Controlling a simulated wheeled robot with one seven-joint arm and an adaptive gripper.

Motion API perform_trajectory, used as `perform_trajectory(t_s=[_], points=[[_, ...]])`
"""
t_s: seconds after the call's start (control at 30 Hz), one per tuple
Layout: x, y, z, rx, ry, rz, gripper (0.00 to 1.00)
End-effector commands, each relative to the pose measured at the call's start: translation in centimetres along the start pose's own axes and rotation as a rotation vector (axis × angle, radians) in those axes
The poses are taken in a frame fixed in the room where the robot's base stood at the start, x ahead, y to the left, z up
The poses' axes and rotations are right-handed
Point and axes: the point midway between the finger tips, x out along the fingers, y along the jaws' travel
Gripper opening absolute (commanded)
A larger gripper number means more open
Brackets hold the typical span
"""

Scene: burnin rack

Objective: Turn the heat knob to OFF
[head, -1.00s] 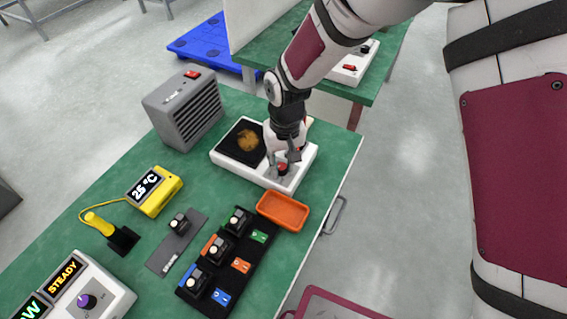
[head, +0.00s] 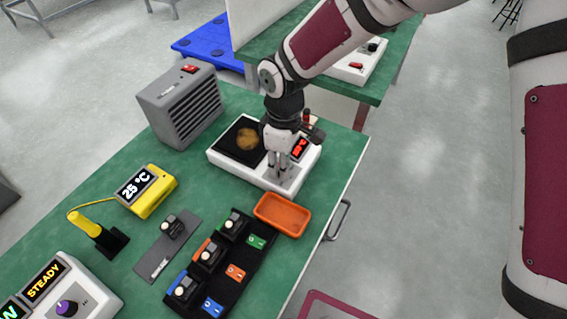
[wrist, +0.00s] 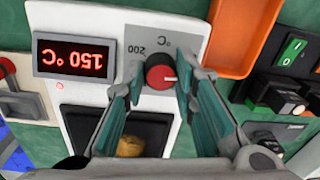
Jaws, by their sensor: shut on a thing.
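The heat knob (wrist: 160,77) is a round red knob with a white pointer line, on the white hotplate (head: 232,170). In the wrist view the line points to the right, and "200" and "°C" are printed on the panel beside the knob. My gripper (wrist: 162,74) is shut on the knob, one finger on each side. In the head view my gripper (head: 279,178) reaches down onto the hotplate's front right part and hides the knob. The red display (wrist: 73,57) reads 150 °C, upside down in the wrist view. No OFF mark is readable.
A brownish round thing (head: 247,140) lies on the black heating plate. An orange tray (head: 283,216) stands close in front of the hotplate. A grey heater-like box (head: 180,105) stands behind left, and a black rack (head: 225,265) of modules in front.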

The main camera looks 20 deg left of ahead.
Motion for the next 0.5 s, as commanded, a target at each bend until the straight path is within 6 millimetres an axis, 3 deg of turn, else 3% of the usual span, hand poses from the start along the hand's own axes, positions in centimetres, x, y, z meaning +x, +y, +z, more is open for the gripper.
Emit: perform_trajectory(t_s=[0.5], points=[[0.06,0.01,-0.03,-0.37,-0.018,-0.001,0.0]])
